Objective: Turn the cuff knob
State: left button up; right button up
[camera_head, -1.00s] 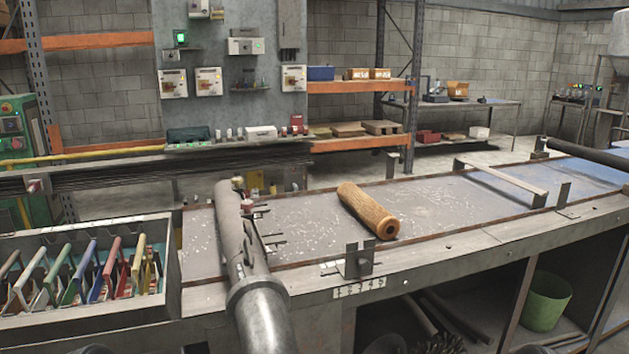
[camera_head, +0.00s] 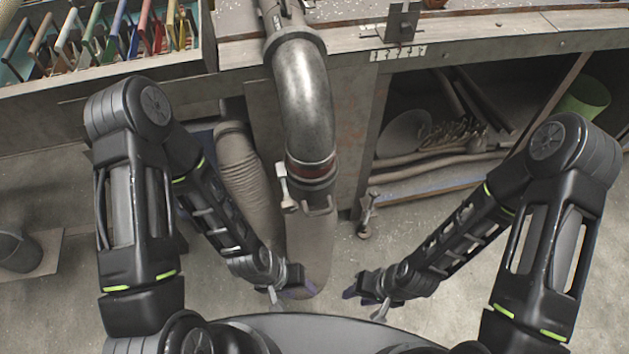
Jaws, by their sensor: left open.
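A bent grey metal pipe (camera_head: 305,95) comes down over the bench edge. Near its lower end is a cuff (camera_head: 312,170) with a reddish band and metal rings. A small pale metal lever or knob (camera_head: 284,186) sticks out at the cuff's left side. A grey-brown tube (camera_head: 312,240) hangs below the cuff. My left gripper (camera_head: 287,295) is open and low in front of the tube's lower part, below the cuff and apart from the knob. My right gripper (camera_head: 362,297) is low to the right of the tube; its jaw gap is too small to tell.
A ribbed hose (camera_head: 240,165) stands left of the pipe. A small metal clamp-like piece (camera_head: 367,215) is right of it, by the bench leg. The shelf under the bench holds pipes and a disc (camera_head: 404,130). A rack of coloured handles (camera_head: 100,40) is at upper left.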

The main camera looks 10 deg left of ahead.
aim_at(289, 206)
jog(key=k+l+z, duration=0.3)
jog(key=k+l, duration=0.25)
jog(key=k+l+z, duration=0.3)
jog(key=k+l, duration=0.35)
